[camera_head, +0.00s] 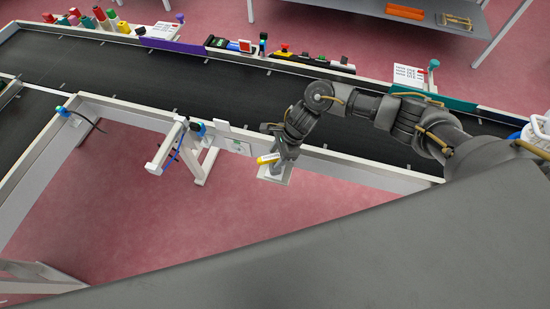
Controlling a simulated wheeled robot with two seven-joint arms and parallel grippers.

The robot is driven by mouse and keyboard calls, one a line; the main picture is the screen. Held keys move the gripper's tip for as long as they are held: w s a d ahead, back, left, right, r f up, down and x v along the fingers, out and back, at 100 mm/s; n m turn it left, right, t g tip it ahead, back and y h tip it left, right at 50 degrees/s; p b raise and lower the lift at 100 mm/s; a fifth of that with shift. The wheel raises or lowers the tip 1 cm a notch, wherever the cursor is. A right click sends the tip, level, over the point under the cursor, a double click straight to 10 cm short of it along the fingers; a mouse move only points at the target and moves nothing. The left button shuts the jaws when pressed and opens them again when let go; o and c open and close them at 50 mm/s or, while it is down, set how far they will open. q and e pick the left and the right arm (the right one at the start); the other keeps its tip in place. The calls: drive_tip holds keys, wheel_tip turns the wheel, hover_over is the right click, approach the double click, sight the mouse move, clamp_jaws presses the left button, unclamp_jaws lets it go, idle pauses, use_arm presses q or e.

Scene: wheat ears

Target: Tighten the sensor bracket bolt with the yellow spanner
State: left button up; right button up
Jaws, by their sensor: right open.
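My right gripper (273,142) is open and reaches down from the right over the near rail of the conveyor. The yellow spanner (268,158) shows as a short yellow piece just below the gripper, at a small pale holder (275,173) on the rail's near side. The fingers and the spanner lie close together; I cannot tell whether they touch. A white sensor bracket (174,146) with a blue-and-black part (197,128) and a blue cable stands to the left of the gripper. Its bolt is too small to make out. My left gripper is out of view.
The black conveyor belt (150,88) runs behind the near rail (330,158). Several coloured items and a control box (235,45) line its far edge. A grey shelf (370,12) with orange pieces stands at the back. Another blue sensor (63,111) sits at the left corner.

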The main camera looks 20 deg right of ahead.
drive_tip(key=shift+x, duration=0.85)
drive_tip(key=shift+c, duration=0.3)
clamp_jaws()
drive_tip(key=shift+w, duration=0.1)
drive_tip(key=shift+r, duration=0.2)
